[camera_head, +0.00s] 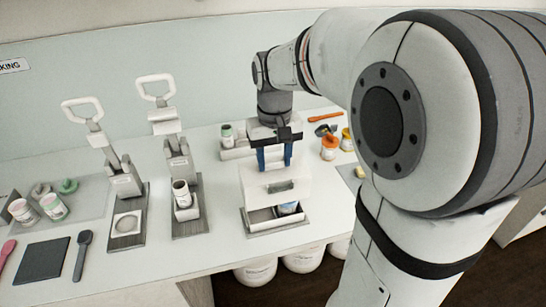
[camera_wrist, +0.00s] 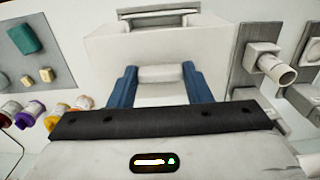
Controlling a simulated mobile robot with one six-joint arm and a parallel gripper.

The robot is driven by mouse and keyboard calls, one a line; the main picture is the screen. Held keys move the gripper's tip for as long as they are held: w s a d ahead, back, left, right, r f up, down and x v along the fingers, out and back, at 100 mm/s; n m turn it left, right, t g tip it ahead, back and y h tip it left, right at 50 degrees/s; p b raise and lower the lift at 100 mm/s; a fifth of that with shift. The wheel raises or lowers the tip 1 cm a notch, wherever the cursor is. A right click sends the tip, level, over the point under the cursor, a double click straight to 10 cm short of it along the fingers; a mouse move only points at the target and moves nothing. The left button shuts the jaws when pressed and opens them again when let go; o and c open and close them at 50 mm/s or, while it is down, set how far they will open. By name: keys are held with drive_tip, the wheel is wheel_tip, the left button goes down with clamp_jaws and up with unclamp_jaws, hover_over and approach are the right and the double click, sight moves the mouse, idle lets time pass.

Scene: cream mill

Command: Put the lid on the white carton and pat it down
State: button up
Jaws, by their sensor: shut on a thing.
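My gripper (camera_head: 275,158) points down with its blue fingers on a small white grip on top of a boxy white lid (camera_head: 262,185). The wrist view shows the white grip (camera_wrist: 163,75) between the two blue fingers. The lid hides the carton's back. I cannot tell how large the gap between lid and carton is.
Two lever presses (camera_head: 122,180) (camera_head: 180,165) stand to the left, the nearer one to the carton holding a white cup (camera_head: 181,193). Orange and yellow jars (camera_head: 329,147) stand to the right. A dark mat (camera_head: 42,261) lies at front left. White tubs (camera_head: 256,272) are below the counter's front edge.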

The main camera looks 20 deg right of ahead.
sight(274, 169)
drive_tip(key=shift+f, duration=0.2)
drive_tip(key=shift+f+b, duration=1.1)
drive_tip(key=shift+f, duration=0.3)
drive_tip(key=shift+f, duration=0.1)
drive_tip(key=shift+f+b, duration=1)
drive_tip(key=shift+f, duration=0.35)
drive_tip(key=shift+f, duration=0.2)
idle(0.4)
drive_tip(key=shift+f+b, duration=0.25)
drive_tip(key=shift+b, duration=0.05)
drive_tip(key=shift+f, duration=0.35)
idle(0.4)
drive_tip(key=o, duration=2)
drive_tip(key=shift+c, duration=0.2)
